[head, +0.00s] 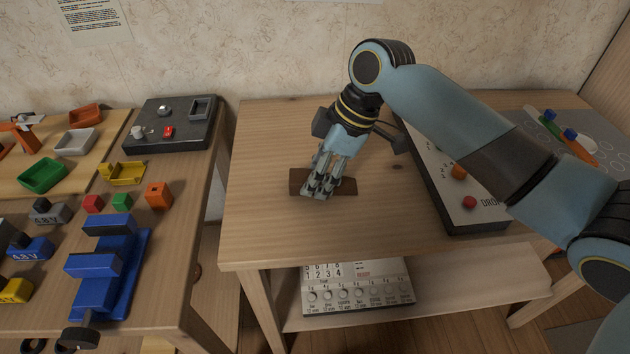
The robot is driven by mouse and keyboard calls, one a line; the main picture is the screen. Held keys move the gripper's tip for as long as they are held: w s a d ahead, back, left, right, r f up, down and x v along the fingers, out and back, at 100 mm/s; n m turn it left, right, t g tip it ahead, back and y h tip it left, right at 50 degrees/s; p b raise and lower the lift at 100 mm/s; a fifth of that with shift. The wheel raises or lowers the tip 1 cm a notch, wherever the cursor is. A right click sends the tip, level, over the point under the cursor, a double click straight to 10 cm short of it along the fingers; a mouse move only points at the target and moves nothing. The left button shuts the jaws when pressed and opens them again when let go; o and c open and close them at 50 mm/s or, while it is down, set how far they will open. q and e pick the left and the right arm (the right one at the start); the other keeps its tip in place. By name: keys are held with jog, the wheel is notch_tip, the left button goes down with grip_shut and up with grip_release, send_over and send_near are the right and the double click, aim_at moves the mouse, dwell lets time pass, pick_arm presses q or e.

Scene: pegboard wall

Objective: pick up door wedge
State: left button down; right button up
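The door wedge (346,187) is a brown wooden piece lying on the light wooden table, left of the table's middle. My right gripper (319,191) points down over it from above. Its fingers cover the middle of the wedge, and the wedge's two ends show on either side. I cannot tell whether the fingers are closed on the wedge or only around it. My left gripper is not in the head view.
A panel with colored buttons (447,182) lies right of my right gripper. A second table at left holds a blue vise (112,270), colored blocks, trays and a dark control box (172,125). A calendar-like board (357,287) sits on the lower shelf. The table's front left is clear.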

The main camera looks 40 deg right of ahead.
aim_at(307, 176)
jog(key=c, duration=0.6)
jog(key=shift+r, duration=0.6)
notch_tip(307, 176, up, 3)
jog(key=shift+w+f+p, duration=0.1)
jog(key=shift+f+p, duration=0.05)
jog(key=shift+p, duration=0.2)
jog(key=s+d+r, duration=0.5)
jog(key=s+d, duration=0.3)
jog(key=shift+s+p, duration=0.4)
jog(key=shift+p, duration=0.05)
jog(key=shift+r, duration=0.1)
